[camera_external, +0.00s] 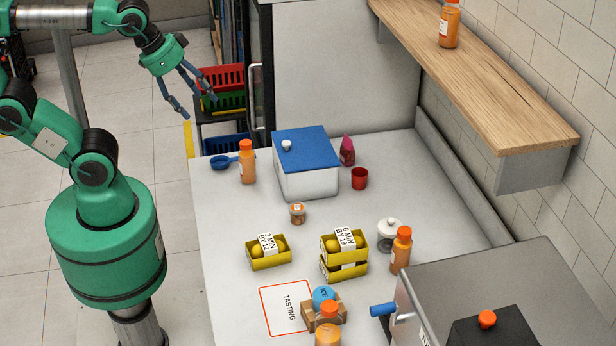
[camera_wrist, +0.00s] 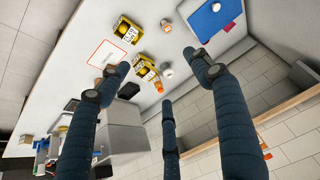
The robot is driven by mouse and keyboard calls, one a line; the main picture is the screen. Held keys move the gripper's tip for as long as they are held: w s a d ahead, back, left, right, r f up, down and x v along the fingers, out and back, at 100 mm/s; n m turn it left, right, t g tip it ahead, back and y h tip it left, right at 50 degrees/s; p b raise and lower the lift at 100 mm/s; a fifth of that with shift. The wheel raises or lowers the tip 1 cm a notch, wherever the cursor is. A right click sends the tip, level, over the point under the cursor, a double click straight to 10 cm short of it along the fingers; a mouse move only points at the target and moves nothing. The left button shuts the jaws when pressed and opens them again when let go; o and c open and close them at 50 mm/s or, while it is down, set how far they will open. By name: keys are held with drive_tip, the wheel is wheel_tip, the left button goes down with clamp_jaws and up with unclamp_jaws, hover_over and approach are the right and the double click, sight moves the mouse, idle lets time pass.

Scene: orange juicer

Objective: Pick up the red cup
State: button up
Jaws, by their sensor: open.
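The small red cup (camera_external: 360,178) stands on the white counter (camera_external: 220,215), just right of the white box with the blue lid (camera_external: 306,165) and in front of a pink bottle (camera_external: 347,150). My gripper (camera_external: 197,105) is open and empty, raised at the upper left, well apart from the cup. In the wrist view my gripper (camera_wrist: 157,72) shows spread fingers with nothing between them. I cannot clearly make out the cup in the wrist view.
Two orange bottles (camera_external: 247,162) (camera_external: 401,250), yellow fruit boxes (camera_external: 268,252) (camera_external: 344,245) and a lidded jar (camera_external: 390,234) stand on the counter. A wooden shelf (camera_external: 490,85) juts out at right. A blue scoop (camera_external: 225,161) lies at the left edge. Counter right of the cup is clear.

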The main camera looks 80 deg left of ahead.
drive_tip(key=w+a+r+g+p, duration=0.1)
drive_tip(key=w+a+p, duration=0.1)
drive_tip(key=w, duration=1.3)
drive_tip(key=n+g+p, duration=0.2)
drive_tip(key=g+p, duration=0.1)
drive_tip(key=p, duration=0.2)
hover_over(359, 180)
drive_tip(key=s+a, duration=0.1)
drive_tip(key=a, duration=0.1)
wheel_tip(359, 180, down, 33)
drive_tip(key=shift+d+f, duration=0.1)
drive_tip(key=shift+f, duration=0.3)
drive_tip(key=shift+w+f+b, duration=0.1)
drive_tip(key=shift+w+f, duration=0.05)
drive_tip(key=shift+f, duration=1.25)
drive_tip(key=shift+w+f+b, duration=0.15)
drive_tip(key=shift+f, duration=1.3)
drive_tip(key=shift+w+f+b, duration=0.1)
drive_tip(key=shift+w+f, duration=0.05)
drive_tip(key=shift+f, duration=1.25)
